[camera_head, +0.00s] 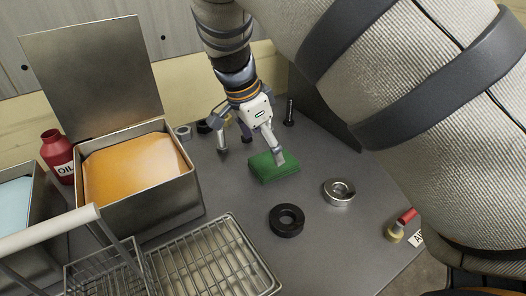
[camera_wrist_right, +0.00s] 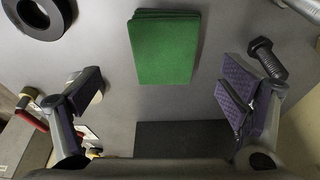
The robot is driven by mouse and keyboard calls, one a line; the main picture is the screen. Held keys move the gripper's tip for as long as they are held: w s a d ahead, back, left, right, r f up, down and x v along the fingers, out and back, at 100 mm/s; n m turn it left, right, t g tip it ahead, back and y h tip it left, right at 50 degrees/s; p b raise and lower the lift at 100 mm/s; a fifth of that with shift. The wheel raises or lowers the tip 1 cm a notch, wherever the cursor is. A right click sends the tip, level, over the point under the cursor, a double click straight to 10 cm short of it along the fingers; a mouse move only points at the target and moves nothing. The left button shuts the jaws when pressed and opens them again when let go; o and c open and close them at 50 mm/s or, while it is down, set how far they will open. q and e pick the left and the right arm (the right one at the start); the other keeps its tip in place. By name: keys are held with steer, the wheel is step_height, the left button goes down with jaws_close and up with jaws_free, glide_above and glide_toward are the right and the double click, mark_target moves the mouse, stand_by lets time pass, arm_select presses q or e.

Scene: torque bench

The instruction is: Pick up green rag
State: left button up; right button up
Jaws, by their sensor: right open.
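The green rag (camera_head: 273,168) lies folded flat on the grey bench, near the middle of the head view. In the right wrist view the rag (camera_wrist_right: 165,48) is at the top centre, ahead of the two fingers. My right gripper (camera_head: 251,150) is above the rag, with one finger in front of its upper edge. In the wrist view the gripper (camera_wrist_right: 160,95) is wide open, with nothing between its fingers. My left gripper does not show.
A black ring (camera_head: 286,220) and a metal ring (camera_head: 338,192) lie in front of the rag. An open metal bin (camera_head: 175,205) with orange contents, a red oil bottle (camera_head: 57,152) and a wire basket (camera_head: 262,274) stand left. A dark bolt (camera_head: 289,113) stands behind.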

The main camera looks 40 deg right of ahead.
mark_target(262, 165)
steer(key=x, duration=0.4)
steer(key=d+x, duration=0.1)
steer(key=x, duration=0.2)
steer(key=shift+w, duration=0.3)
steer(key=shift+r, duration=0.1)
steer(key=c, duration=1.1)
